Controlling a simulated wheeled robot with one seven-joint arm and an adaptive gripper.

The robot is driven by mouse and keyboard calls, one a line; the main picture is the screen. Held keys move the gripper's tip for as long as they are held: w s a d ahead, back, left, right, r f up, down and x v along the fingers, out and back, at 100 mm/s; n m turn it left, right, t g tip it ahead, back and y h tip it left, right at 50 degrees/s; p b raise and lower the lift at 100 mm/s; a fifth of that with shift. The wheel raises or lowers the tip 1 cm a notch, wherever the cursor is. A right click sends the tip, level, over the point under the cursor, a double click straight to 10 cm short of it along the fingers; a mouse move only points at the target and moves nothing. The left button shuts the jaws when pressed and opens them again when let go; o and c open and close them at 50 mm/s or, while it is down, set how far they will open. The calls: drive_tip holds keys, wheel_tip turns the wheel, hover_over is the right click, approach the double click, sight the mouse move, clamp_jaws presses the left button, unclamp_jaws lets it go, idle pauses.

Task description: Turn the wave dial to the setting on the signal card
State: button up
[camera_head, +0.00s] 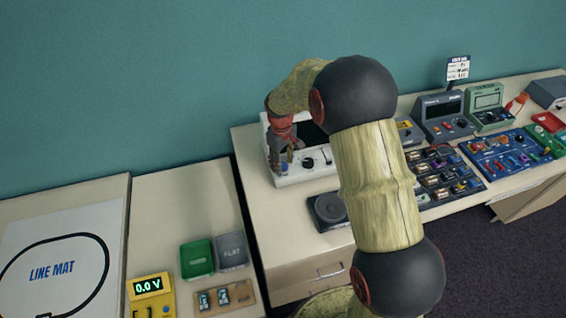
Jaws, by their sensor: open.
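A white instrument (318,172) with a dark screen stands at the left end of the right-hand bench, against the wall. A black round knob (308,162), which looks like the wave dial, is on its front; its setting is too small to read. My gripper (284,166) is open, pointing down in front of the instrument's left part, left of the knob. I cannot tell whether it touches anything. My arm hides part of the instrument's right side. A white card (457,68) with small dark print, perhaps the signal card, stands upright at the back; its lines are not legible.
A dark square speaker-like box (328,209) lies in front of the instrument. Grey and green instruments (487,106) and blue circuit boards (497,154) crowd the bench's right. On the left bench are a yellow meter (151,293) reading 0.0 V, green and grey boxes (196,259) and a line mat (60,240).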

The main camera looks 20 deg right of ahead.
drive_tip(key=shift+c, duration=1)
clamp_jaws()
drive_tip(key=shift+m, duration=0.4)
drive_tip(key=m+p, duration=0.1)
drive_tip(key=m, duration=0.1)
drive_tip(key=shift+r+m, duration=0.1)
drive_tip(key=shift+m, duration=0.3)
drive_tip(key=m+p, duration=0.1)
drive_tip(key=m, duration=0.3)
drive_tip(key=shift+p, duration=0.35)
drive_tip(key=m+p, duration=0.1)
drive_tip(key=m, duration=0.3)
drive_tip(key=shift+w+m, duration=0.1)
drive_tip(key=shift+m, duration=0.3)
drive_tip(key=shift+m+g, duration=0.3)
drive_tip(key=shift+m, duration=1.5)
